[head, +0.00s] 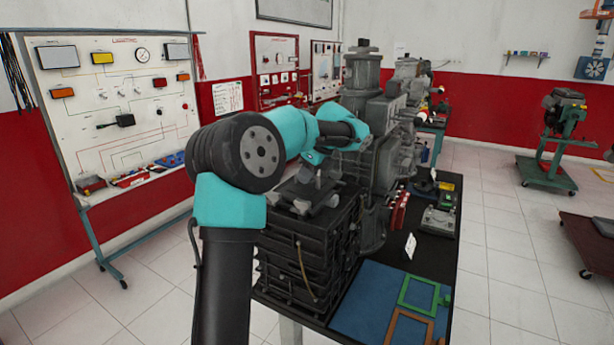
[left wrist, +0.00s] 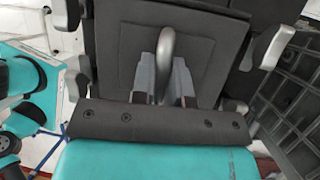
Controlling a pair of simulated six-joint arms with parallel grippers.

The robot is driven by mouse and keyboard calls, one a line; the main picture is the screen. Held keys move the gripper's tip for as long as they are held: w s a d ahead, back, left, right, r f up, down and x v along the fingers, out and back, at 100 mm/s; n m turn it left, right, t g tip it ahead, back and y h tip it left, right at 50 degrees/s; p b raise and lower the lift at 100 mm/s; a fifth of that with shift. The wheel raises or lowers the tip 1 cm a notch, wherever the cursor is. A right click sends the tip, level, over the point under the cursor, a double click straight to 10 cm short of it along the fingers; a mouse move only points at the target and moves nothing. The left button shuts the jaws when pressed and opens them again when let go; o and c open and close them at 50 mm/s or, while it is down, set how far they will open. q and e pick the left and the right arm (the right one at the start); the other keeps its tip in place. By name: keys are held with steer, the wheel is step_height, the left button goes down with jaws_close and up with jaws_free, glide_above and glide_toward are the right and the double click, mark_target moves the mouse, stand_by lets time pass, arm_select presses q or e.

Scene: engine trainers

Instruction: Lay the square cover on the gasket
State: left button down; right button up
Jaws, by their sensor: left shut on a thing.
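The square cover (left wrist: 118,55) is a dark grey plate with a rounded grey handle (left wrist: 166,45) standing up from its middle. My left gripper (left wrist: 163,80) is shut on this handle, one finger on each side. In the head view my left gripper (head: 318,178) is over the black ribbed engine block, and the dark cover (head: 322,198) shows just below it at the block's top. I cannot tell whether the cover touches the block. A green frame (head: 404,291) and an orange-brown frame (head: 391,328) lie flat at the table's front right; I cannot tell which is the gasket.
The black ribbed block (head: 300,260) stands at the table's left edge. A tall grey engine (head: 385,160) rises behind it. The frames lie on a blue mat (head: 360,300). A small white card (head: 410,246) and metal parts (head: 440,220) stand further back on the right.

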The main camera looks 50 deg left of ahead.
arm_select(q)
steer(key=shift+f, duration=0.9)
stand_by(1.0)
steer(key=c, duration=1.1)
jaws_free()
steer(key=shift+o, duration=0.2)
steer(key=v, duration=1.7)
steer(key=shift+d+r, duration=0.15)
steer(key=shift+w, duration=0.1)
